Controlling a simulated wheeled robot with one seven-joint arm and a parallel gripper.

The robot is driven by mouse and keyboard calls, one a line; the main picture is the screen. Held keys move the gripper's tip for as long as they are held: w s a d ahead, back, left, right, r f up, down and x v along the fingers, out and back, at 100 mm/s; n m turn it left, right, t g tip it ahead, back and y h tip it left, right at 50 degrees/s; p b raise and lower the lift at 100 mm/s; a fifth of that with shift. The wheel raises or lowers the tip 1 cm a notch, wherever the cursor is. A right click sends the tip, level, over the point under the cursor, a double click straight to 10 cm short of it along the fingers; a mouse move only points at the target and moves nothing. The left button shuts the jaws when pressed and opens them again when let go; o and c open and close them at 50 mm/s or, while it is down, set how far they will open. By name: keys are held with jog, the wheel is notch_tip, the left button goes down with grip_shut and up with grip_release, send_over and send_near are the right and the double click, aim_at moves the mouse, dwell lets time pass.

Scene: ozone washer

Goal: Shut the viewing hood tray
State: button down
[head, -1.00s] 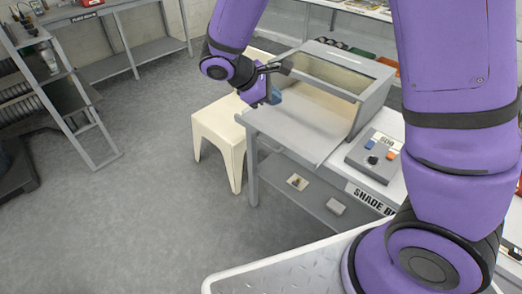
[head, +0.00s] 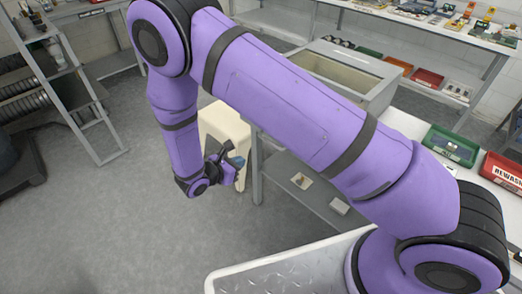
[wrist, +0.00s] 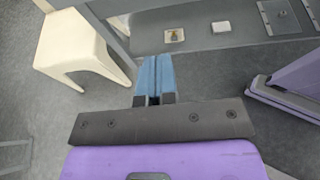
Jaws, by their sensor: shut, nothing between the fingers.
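The grey viewing hood (head: 388,86) with its window stands on the worktable in the head view, partly covered by my arm. Its tray at the front is hidden behind my arm now, so I cannot tell its position. My gripper (head: 238,166) is in front of the table's left end, low beside the cream stool, apart from the hood. In the wrist view my gripper (wrist: 154,66) shows its blue fingers together with nothing between them, pointing toward the table's lower shelf.
The cream stool (head: 224,124) stands close beside my gripper, and it also shows in the wrist view (wrist: 75,50). The lower shelf (wrist: 240,18) holds a small card (wrist: 175,35) and a pale block (wrist: 221,27). Floor at the left is open.

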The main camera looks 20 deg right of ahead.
jog(key=r+x, duration=0.2)
jog(key=x, duration=1.1)
jog(key=shift+w+d, duration=0.25)
jog(key=shift+d, duration=0.25)
jog(key=w+d, duration=0.3)
jog(key=d, duration=0.3)
jog(key=w+d, duration=0.4)
jog(key=d, duration=0.2)
jog(key=w+d, duration=0.3)
jog(key=d, duration=0.3)
jog(key=shift+w+d, duration=0.35)
jog(key=shift+w+d+r, duration=0.1)
jog(key=shift+w+d, duration=0.05)
jog(key=shift+d, duration=0.1)
jog(key=shift+d, duration=0.1)
